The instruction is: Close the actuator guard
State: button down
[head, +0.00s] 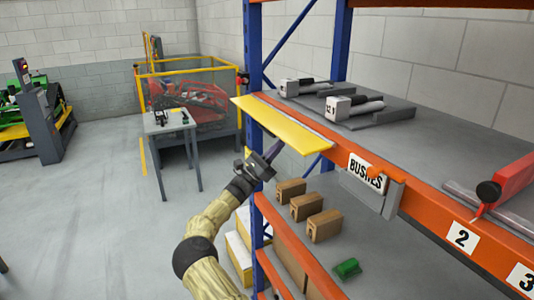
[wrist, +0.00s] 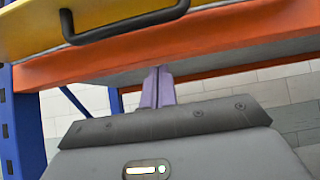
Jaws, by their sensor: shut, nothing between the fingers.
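The actuator guard is a yellow flap (head: 283,124) that sticks out from the front edge of the upper shelf in the head view. In the wrist view its yellow face (wrist: 40,27) and black bar handle (wrist: 125,22) show at the top left. Two grey actuators (head: 340,105) lie on the shelf behind the flap. My gripper (head: 275,148) is below the flap, near its underside. Its purple-grey fingers are together and empty, and they point toward the orange beam in the wrist view (wrist: 158,84). I cannot tell whether they touch anything.
The orange shelf beam (head: 340,150) and blue rack post (head: 254,50) stand close to my gripper. A sign reading BUSHES (head: 366,173) hangs on the beam. Brown boxes (head: 324,226) and a green part (head: 347,268) sit on the lower shelf. Open floor (head: 110,230) lies to the left.

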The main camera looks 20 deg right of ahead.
aim_at(270, 124)
jog(key=a+r+p, duration=0.2)
jog(key=shift+a+r, duration=0.35)
jog(key=shift+r, duration=0.05)
jog(key=shift+r+p, duration=0.15)
jog(key=shift+p, duration=0.2)
jog(key=shift+w+y, duration=0.1)
jog(key=shift+y, duration=0.2)
